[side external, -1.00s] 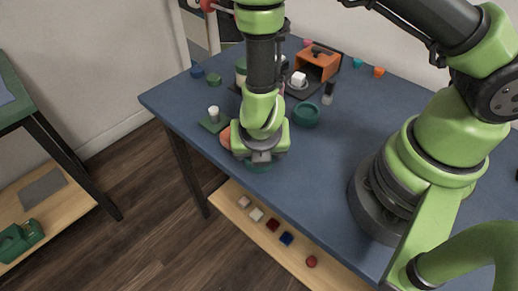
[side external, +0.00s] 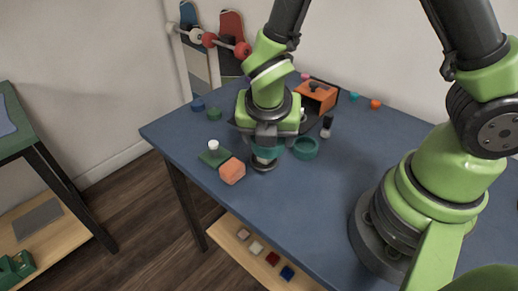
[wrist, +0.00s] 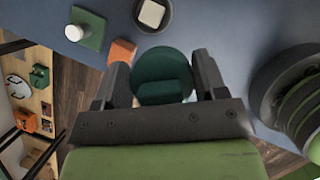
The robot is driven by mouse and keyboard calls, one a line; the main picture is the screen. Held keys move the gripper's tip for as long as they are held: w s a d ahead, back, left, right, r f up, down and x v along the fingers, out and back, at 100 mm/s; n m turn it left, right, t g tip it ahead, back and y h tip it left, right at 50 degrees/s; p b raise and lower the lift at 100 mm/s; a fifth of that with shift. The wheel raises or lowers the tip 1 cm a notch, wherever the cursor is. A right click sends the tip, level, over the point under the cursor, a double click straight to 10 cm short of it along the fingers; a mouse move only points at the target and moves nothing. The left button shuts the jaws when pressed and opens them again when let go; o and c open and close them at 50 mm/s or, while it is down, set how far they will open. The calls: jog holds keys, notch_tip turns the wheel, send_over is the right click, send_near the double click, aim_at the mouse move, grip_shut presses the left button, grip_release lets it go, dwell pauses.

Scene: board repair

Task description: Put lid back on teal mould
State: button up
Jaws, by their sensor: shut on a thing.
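My gripper (wrist: 163,88) is shut on the dark teal round lid (wrist: 162,62). Its block handle sits between my two fingers in the wrist view. In the side view my gripper (side external: 267,142) is above the table and the lid (side external: 268,153) shows just under it, clear of the table. The teal mould (side external: 305,148) looks like an open round ring on the table, a little right of my gripper. I cannot make it out in the wrist view.
A dark dish (side external: 263,168) with a pale block is below my gripper. An orange block (side external: 232,173) and a green pad (side external: 222,162) with a white knob lie to its left. An orange box (side external: 317,96) stands behind. The table right of the mould is clear.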

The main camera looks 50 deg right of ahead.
jog(key=s+d+m+g, duration=0.15)
jog(key=d+m, duration=0.45)
jog(key=d, duration=0.7)
jog(key=shift+m+g+h, duration=0.3)
jog(key=shift+g+h, duration=0.1)
jog(key=shift+g, duration=0.05)
jog(key=shift+w+d+f, duration=0.1)
jog(key=shift+f, duration=1.6)
jog(key=shift+w+d+f, duration=0.1)
jog(key=shift+f, duration=1.6)
jog(key=shift+f, duration=0.15)
jog(key=o, duration=1.1)
notch_tip(320, 180, up, 7)
